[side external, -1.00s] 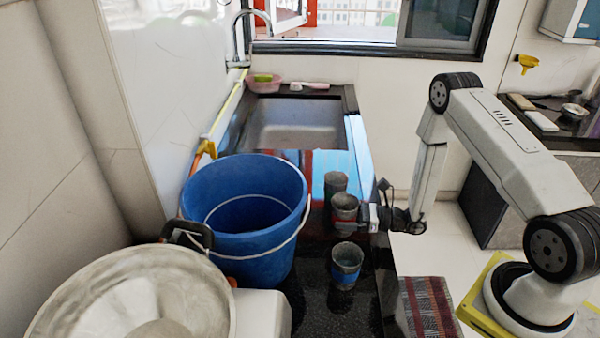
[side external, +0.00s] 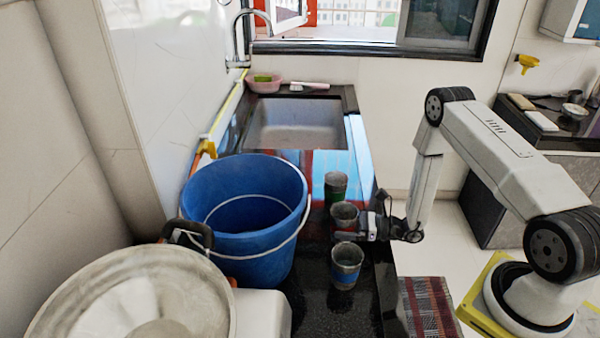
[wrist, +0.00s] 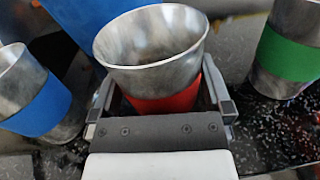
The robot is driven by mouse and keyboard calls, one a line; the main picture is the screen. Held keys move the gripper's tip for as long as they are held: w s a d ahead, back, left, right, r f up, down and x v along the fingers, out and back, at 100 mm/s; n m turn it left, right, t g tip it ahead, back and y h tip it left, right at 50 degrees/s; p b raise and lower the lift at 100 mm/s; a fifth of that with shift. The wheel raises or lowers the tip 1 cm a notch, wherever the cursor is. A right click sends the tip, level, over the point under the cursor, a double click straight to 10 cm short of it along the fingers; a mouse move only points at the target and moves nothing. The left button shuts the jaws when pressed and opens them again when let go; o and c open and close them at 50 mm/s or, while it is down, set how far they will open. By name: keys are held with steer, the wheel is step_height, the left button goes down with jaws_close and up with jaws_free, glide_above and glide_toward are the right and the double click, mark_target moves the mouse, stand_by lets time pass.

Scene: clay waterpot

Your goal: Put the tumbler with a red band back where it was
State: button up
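The tumbler with a red band (side external: 344,214) is a grey metal cup standing upright between two other tumblers. In the wrist view it fills the middle, with its red band (wrist: 168,98) low between the fingers. My gripper (side external: 350,233) reaches in from the right, one finger on each side of the tumbler, and appears shut on it. The tumbler's base is hidden, so I cannot tell whether it touches the counter. A green-banded tumbler (side external: 336,187) stands behind it; it is on the right in the wrist view (wrist: 288,50). A blue-banded tumbler (side external: 346,265) stands in front, close to the near finger.
A blue bucket (side external: 245,240) with a wire handle stands left of the tumblers. The dark counter (side external: 325,305) has free room in front. A large pale pot (side external: 60,305) is at the lower left, and a sink (side external: 295,122) lies behind.

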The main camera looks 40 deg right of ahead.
steer(key=shift+r, duration=0.15)
steer(key=shift+v, duration=6.05)
steer(key=shift+w+a+r+n+g+y, duration=0.15)
steer(key=shift+a+r+n+g+y, duration=0.15)
steer(key=shift+a+n+g+y, duration=0.15)
steer(key=s+a+r+n+g+h, duration=0.3)
steer(key=a+r+n+g+h, duration=0.15)
steer(key=n+g, duration=0.4)
steer(key=s+a+r+n+g+h, duration=0.3)
steer(key=a+r+n+g, duration=0.3)
steer(key=n, duration=0.4)
step_height(320, 180, up, 7)
steer(key=w+n+t+h, duration=0.2)
steer(key=n+t+h, duration=0.2)
steer(key=n, duration=0.5)
steer(key=shift+w+a+f+h, duration=0.2)
steer(key=shift+w+a+h, duration=0.05)
steer(key=shift+a+h, duration=0.25)
